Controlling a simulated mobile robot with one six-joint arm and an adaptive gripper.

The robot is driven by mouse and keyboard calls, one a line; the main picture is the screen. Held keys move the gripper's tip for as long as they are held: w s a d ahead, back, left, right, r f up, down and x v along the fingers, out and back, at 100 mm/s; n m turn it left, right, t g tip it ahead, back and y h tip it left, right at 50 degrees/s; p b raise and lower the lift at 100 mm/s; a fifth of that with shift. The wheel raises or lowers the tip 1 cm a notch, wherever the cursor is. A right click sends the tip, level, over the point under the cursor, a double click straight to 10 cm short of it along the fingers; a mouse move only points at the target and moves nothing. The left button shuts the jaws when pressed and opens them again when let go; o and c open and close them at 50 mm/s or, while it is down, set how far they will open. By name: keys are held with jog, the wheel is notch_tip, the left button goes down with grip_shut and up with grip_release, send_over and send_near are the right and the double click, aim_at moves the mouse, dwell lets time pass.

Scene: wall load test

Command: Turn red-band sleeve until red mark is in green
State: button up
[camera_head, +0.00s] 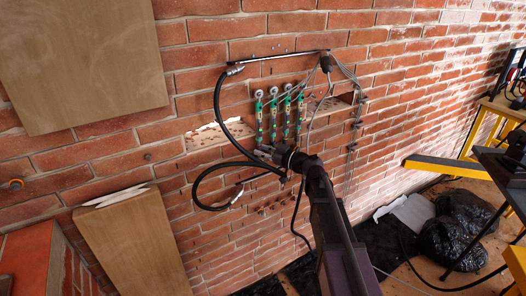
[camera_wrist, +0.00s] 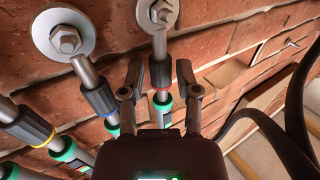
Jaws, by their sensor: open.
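The red-band sleeve (camera_wrist: 161,78) is a dark collar with a red ring above a green body. In the wrist view it sits between the two fingers of my gripper (camera_wrist: 159,68), which is open with a finger on each side. Contact cannot be told. A steel rod runs from the sleeve to a bolted eye plate (camera_wrist: 157,14). The red mark and a green zone on its gauge cannot be made out. In the head view my gripper (camera_head: 266,153) is at the lower ends of several green rods (camera_head: 274,115), partly hiding them.
Beside it in the wrist view are a blue-band sleeve (camera_wrist: 101,99) and a yellow-band sleeve (camera_wrist: 30,126). Black cables (camera_head: 218,125) loop left of the rods, and a cable (camera_wrist: 294,115) curves at right. A yellow beam (camera_head: 445,166) juts from the right.

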grip_shut()
jog(key=shift+s+m+t+h, duration=0.15)
jog(key=shift+m+t+h, duration=0.3)
jog(key=shift+t, duration=0.25)
jog(key=shift+m+t, duration=0.35)
jog(key=shift+t, duration=0.05)
grip_release()
jog(key=v, duration=1.2)
jog(key=shift+r, duration=0.2)
